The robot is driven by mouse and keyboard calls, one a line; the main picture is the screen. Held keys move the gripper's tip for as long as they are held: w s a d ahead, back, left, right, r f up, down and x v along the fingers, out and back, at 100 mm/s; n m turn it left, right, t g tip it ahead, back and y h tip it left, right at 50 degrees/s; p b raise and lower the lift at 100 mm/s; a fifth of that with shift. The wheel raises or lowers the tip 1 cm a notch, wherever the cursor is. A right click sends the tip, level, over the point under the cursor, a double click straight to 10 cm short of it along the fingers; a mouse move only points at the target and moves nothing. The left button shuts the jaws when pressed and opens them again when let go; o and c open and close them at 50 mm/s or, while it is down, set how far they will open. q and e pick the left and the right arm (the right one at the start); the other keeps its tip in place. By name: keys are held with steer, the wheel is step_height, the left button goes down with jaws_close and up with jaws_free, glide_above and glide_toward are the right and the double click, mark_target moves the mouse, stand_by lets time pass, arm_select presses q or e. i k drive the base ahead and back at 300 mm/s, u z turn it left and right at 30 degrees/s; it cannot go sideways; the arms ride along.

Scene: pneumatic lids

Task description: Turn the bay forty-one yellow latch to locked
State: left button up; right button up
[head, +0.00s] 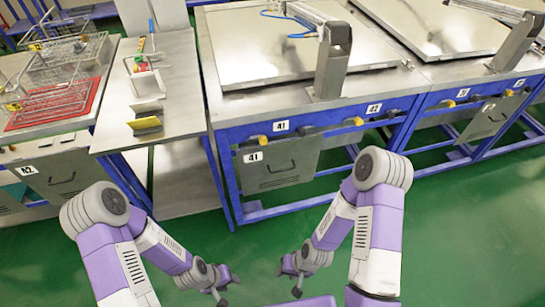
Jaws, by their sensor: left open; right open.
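The bay forty-one yellow latch (262,140) sits on the blue front rail of the middle bench, just left of a white "41" label (281,126). It is small here, and I cannot tell its exact turn. Below it a grey panel (282,163) with a dark handle carries another "41" label (253,157). My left gripper (221,293) is open and low over the green floor, in front of and below the latch. My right gripper (294,279) is also open, low over the floor and to the right of the left one. Both are apart from the bench.
A "42" label (374,108) and another yellow latch (357,121) are further right on the rail. A large metal lid (270,50) covers the bench top. A side table (175,75) with tools and a red mat (60,108) with wire baskets stand left. Green floor is clear in front.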

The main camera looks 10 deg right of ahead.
mark_target(263, 141)
steer(key=z, duration=1.25)
steer(key=i, duration=0.75)
steer(key=u, duration=0.6)
